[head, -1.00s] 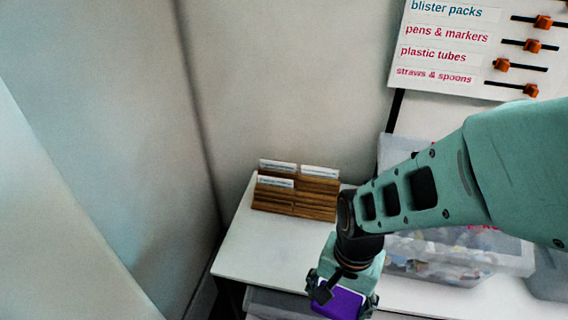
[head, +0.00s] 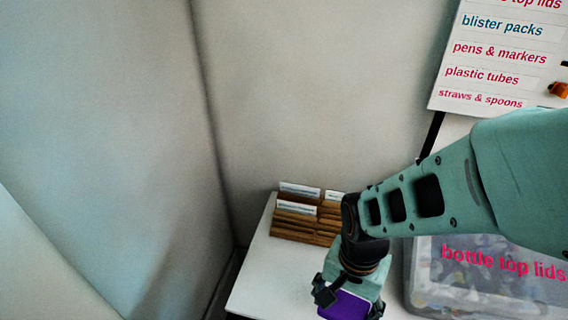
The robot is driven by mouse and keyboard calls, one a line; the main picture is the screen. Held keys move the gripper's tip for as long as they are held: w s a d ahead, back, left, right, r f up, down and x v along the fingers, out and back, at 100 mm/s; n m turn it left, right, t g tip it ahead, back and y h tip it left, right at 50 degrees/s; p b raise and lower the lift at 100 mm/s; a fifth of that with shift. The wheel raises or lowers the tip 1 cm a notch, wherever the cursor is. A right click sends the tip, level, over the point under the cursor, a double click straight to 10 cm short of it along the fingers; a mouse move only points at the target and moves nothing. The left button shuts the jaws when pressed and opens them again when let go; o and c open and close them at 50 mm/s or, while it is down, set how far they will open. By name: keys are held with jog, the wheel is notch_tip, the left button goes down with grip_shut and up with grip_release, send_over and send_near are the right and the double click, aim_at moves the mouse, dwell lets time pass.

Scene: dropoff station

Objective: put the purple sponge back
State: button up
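The purple sponge (head: 345,306) shows at the bottom of the head view, at the end of my arm. My gripper (head: 347,298) points down and its fingers sit on either side of the sponge. It appears shut on it. The sponge's lower part is cut off by the picture's edge, and the gripper hides some of it. Gripper and sponge appear in front of or over the white table (head: 262,282); the height above it cannot be told.
A wooden card holder (head: 300,237) with white labels stands at the table's back left. A clear bin (head: 490,285) marked "bottle top lids" stands at right, partly behind my arm. A label board (head: 500,60) hangs above. The table's left part is bare.

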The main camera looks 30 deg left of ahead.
jog(key=s+a+f+n, duration=0.1)
jog(key=a+f+n, duration=0.2)
jog(key=a, duration=1)
send_over(278, 290)
jog(key=f, duration=0.5)
jog(key=shift+s+d, duration=0.15)
jog(key=shift+d, duration=0.2)
jog(key=shift+a+f, duration=0.15)
jog(key=shift+f, duration=0.15)
jog(key=shift+w+a+f, duration=0.1)
jog(key=shift+f, duration=0.75)
jog(key=shift+w+a+f, duration=0.1)
jog(key=shift+f, duration=0.75)
jog(key=shift+d+f, duration=0.1)
jog(key=o, duration=0.8)
jog(key=shift+f, duration=0.1)
jog(key=shift+c, duration=0.2)
jog(key=o, duration=0.4)
jog(key=shift+o, duration=0.2)
